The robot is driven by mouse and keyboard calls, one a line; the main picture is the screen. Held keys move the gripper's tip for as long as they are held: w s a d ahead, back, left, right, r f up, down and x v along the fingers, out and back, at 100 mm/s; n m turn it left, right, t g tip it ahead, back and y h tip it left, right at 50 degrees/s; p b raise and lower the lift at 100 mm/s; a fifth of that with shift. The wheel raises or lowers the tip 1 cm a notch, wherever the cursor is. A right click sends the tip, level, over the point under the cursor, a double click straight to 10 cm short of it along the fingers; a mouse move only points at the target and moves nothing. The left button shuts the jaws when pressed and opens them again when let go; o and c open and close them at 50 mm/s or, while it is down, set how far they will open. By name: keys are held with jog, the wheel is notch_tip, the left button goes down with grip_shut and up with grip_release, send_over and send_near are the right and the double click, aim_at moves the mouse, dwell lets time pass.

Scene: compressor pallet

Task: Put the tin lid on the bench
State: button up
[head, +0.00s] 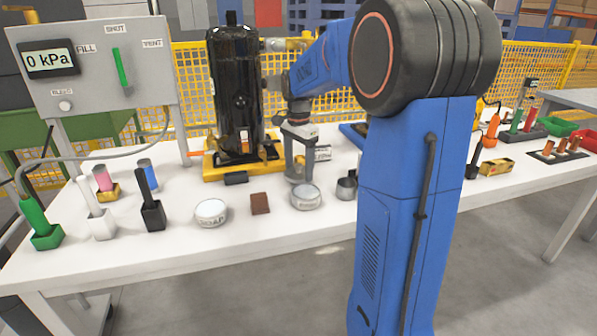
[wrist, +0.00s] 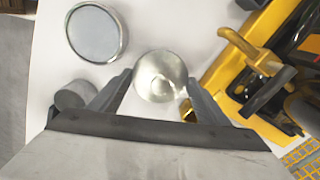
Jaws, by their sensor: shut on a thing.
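My gripper (head: 298,178) is low over the white bench (head: 265,235), just behind a round tin (head: 306,197). In the wrist view my gripper (wrist: 160,82) is shut on the tin lid (wrist: 160,75), a round, shiny silver disc between the fingers. I cannot make out the lid in the head view, and cannot tell whether it touches the bench. In the wrist view the round tin (wrist: 97,32) is at upper left, apart from the lid, with a grey top inside a bright rim.
A small metal cup (head: 347,187) stands right of the tin; a brown block (head: 260,203) and a soap tin (head: 211,212) are to its left. The yellow pallet (head: 212,170) with the black compressor (head: 235,90) is close behind. The bench front is clear.

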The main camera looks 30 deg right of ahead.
jog(key=shift+f, duration=0.95)
jog(key=shift+f, duration=0.1)
jog(key=o, duration=1.1)
jog(key=shift+c, duration=0.2)
